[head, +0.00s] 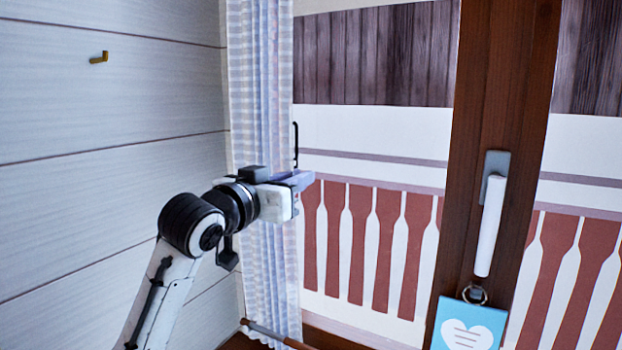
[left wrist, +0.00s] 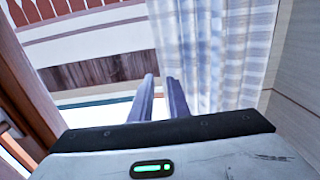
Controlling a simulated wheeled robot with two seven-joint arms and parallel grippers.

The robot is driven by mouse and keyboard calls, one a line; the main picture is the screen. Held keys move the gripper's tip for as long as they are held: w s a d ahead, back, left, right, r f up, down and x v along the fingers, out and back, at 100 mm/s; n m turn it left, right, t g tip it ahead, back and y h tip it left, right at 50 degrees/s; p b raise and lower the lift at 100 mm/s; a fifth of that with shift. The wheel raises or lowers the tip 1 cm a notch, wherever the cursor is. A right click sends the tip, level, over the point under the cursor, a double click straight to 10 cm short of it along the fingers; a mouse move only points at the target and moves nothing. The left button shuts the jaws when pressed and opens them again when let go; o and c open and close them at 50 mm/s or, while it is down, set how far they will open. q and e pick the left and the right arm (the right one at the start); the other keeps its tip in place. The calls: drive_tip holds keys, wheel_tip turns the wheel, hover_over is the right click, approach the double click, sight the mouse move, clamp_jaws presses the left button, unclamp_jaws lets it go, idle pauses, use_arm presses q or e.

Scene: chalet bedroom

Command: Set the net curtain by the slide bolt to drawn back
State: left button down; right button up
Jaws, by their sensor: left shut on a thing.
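The net curtain (head: 262,70), pale with bluish stripes, hangs in a narrow gathered band at the left side of the window, against the plank wall. It also fills the upper middle of the left wrist view (left wrist: 215,50). A thin black upright handle (head: 296,140) stands at its right edge. My left gripper (head: 305,179) is at this edge, its fingers shut around the lower part of the handle, which they hide. In the left wrist view the fingers (left wrist: 160,82) point towards the curtain's edge with a narrow gap. I cannot make out a slide bolt. My right gripper is out of view.
A brown window post (head: 500,90) with a white handle (head: 490,225) stands to the right. A blue heart tag (head: 467,325) hangs from it. A brass hook (head: 98,58) is on the left wall. A thin brown rod (head: 275,336) crosses below the curtain. The glass between curtain and post is uncovered.

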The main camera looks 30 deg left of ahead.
use_arm(q)
drive_tip(key=a, duration=0.5)
drive_tip(key=shift+s+a, duration=0.1)
drive_tip(key=shift+a+r, duration=0.15)
drive_tip(key=shift+a, duration=0.05)
drive_tip(key=c, duration=1.7)
unclamp_jaws()
drive_tip(key=shift+a, duration=0.15)
drive_tip(key=shift+s, duration=0.25)
drive_tip(key=s, duration=0.3)
drive_tip(key=s+b, duration=0.1)
drive_tip(key=s, duration=0.2)
drive_tip(key=s+b, duration=0.1)
drive_tip(key=s, duration=0.3)
drive_tip(key=shift+d, duration=0.35)
drive_tip(key=shift+w, duration=0.1)
